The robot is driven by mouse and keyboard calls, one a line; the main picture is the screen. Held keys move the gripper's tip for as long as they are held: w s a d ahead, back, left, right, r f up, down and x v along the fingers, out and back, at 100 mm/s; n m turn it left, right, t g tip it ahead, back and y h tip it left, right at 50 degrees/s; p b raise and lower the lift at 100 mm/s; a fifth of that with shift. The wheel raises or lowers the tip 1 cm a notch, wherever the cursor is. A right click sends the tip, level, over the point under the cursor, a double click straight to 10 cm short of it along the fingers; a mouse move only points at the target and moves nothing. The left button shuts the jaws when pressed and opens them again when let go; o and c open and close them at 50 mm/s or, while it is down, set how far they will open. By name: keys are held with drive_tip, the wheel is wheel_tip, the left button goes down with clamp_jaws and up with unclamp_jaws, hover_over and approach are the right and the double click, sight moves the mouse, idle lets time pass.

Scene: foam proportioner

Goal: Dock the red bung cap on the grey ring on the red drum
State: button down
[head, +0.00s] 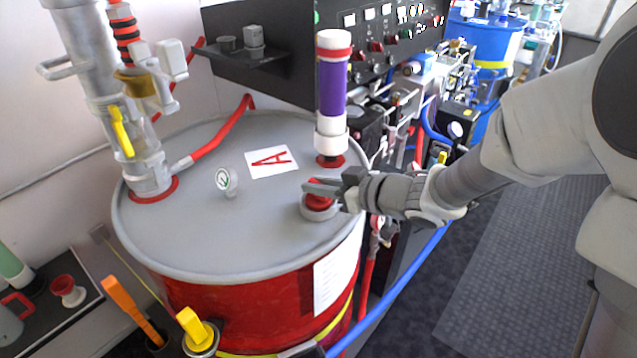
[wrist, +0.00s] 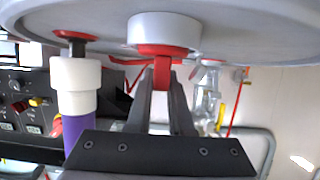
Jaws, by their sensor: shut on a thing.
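The red drum (head: 250,312) has a grey top (head: 190,225). The grey ring (head: 322,214) stands on that top near its right edge; in the wrist view, which is upside down, it is a pale short cylinder (wrist: 165,30). The red bung cap (head: 318,203) sits at the ring's mouth, with its wide part against the ring and no clear gap; whether it is fully seated I cannot tell. My gripper (head: 322,188) comes in from the right, its fingers (wrist: 162,80) shut on the cap's upright red grip (wrist: 161,74).
A purple and white column (head: 332,95) stands on the drum just behind the ring. A dark control panel (head: 365,45) stands behind.

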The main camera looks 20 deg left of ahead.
drive_tip(key=shift+f, duration=0.15)
drive_tip(key=c, duration=1.1)
unclamp_jaws()
drive_tip(key=shift+p+v, duration=1.65)
drive_tip(key=shift+v, duration=1)
drive_tip(key=shift+p+v, duration=1.6)
drive_tip(key=shift+v, duration=1.3)
drive_tip(key=shift+w, duration=0.1)
